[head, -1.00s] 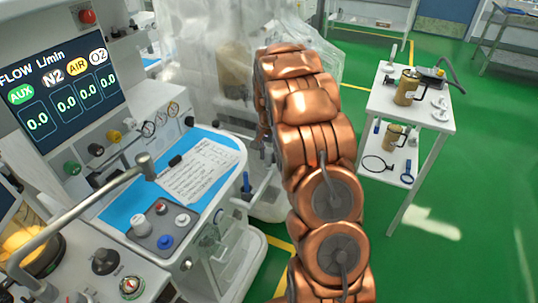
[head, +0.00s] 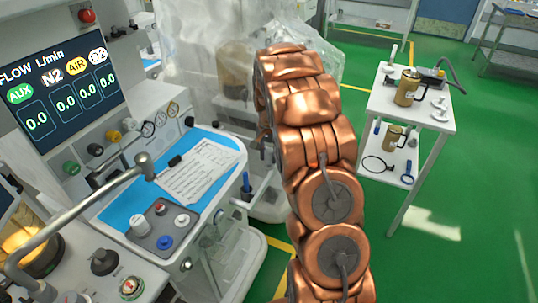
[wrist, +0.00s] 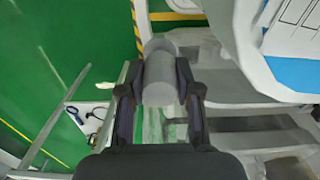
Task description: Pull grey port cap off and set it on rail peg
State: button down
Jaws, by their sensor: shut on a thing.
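In the wrist view my gripper (wrist: 159,88) is shut on a light grey cylinder, the grey port cap (wrist: 160,78), with one dark finger on each side. A rounded grey shape shows just beyond the cap's far end. I cannot tell whether the cap is still touching it. In the head view my copper arm hides the gripper and the cap. I cannot pick out the rail peg for certain. A blue upright piece (head: 246,186) shows at the side of the anaesthesia cart, left of my arm.
The anaesthesia cart's blue worktop (head: 125,208) holds a paper sheet (head: 199,172) and a grey tray (head: 151,238) of knobs. A metal tube arm (head: 75,215) crosses the front left. A white side table (head: 426,117) with gold canisters stands right. Green floor is clear between.

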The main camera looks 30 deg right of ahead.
aim_at(269, 151)
jog(key=shift+f+b, duration=0.6)
jog(key=shift+f, duration=0.4)
dwell(0.7)
jog(key=c, duration=0.7)
grip_release()
notch_tip(269, 151, up, 11)
jog(key=shift+r, duration=0.5)
